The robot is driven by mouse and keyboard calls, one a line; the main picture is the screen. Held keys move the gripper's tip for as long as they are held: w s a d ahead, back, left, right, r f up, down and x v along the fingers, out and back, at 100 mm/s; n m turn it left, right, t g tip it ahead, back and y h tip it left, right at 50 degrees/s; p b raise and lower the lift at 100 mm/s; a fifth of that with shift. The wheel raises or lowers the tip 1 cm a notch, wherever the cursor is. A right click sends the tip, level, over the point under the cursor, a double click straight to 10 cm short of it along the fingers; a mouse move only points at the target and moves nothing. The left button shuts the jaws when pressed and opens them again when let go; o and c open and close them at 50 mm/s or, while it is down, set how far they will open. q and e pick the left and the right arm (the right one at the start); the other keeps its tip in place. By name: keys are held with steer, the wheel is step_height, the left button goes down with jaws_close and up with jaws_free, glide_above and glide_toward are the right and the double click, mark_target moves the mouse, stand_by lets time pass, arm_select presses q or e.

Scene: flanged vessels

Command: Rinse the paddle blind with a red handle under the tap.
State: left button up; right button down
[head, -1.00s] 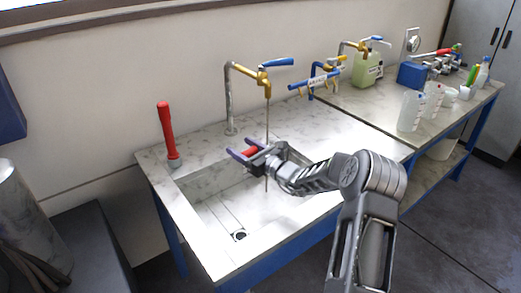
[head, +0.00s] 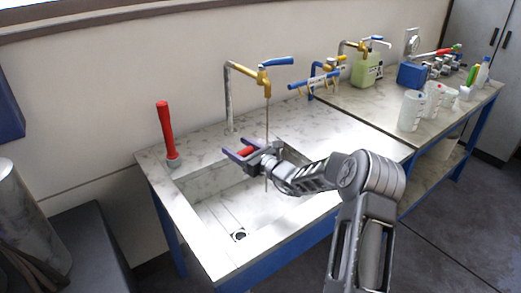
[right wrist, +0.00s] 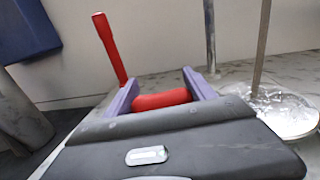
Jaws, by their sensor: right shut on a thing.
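My right gripper (head: 236,153) is over the sink with its purple fingers shut on a red handle (head: 246,152). In the right wrist view the red handle (right wrist: 162,99) lies between the fingers (right wrist: 160,92). A round, shiny metal disc (right wrist: 288,112), apparently the plate of the paddle blind, shows at the right of that view, with the water stream (right wrist: 262,45) falling onto it. Its join to the handle is hidden by the gripper. In the head view the stream (head: 267,118) runs down from the brass tap (head: 263,80). My left gripper is not in view.
A tall red rod with a grey foot (head: 167,135) stands at the sink's back left corner. The sink basin (head: 215,212) is open below the gripper. The counter to the right holds clear beakers (head: 411,111), a green canister (head: 366,70) and a blue box (head: 412,75).

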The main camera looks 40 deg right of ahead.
steer(key=shift+r, duration=0.1)
stand_by(0.3)
steer(key=shift+s+d, duration=0.3)
steer(key=shift+d, duration=0.2)
steer(key=shift+s+a, duration=0.1)
stand_by(0.3)
steer(key=s+a, duration=0.4)
steer(key=s, duration=0.2)
steer(key=shift+s, duration=0.3)
stand_by(0.3)
steer(key=shift+a+r, duration=0.1)
stand_by(1.4)
